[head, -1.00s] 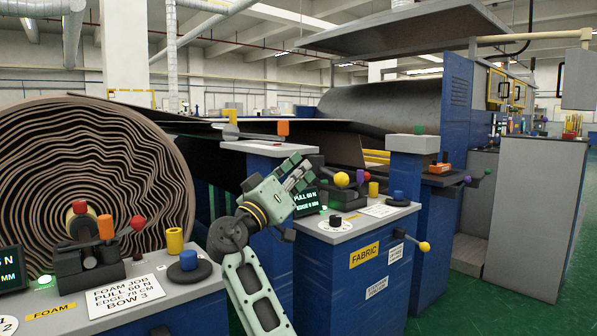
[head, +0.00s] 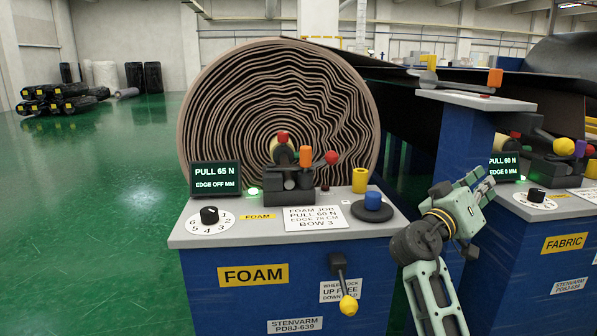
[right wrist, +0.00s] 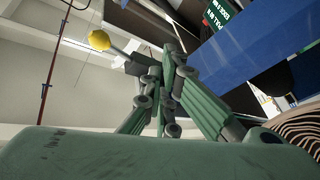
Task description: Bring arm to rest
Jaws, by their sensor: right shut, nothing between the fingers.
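My right gripper (head: 474,186) is raised at the right of the head view, in front of the gap between the foam console and the fabric console. Its fingers are closed together and hold nothing. In the right wrist view its green fingers (right wrist: 165,95) meet in the middle of the picture, clear of any object. My right arm (head: 435,295) comes up from the bottom edge. My left gripper is not in the head view.
The foam console (head: 330,272) stands in front, with a display (head: 216,177), a dial (head: 209,215), levers and a yellow-knobbed handle (head: 348,304). A large foam roll (head: 230,110) is behind it. The fabric console (head: 530,260) stands right. Green floor at left is open before wrapped rolls (head: 60,98).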

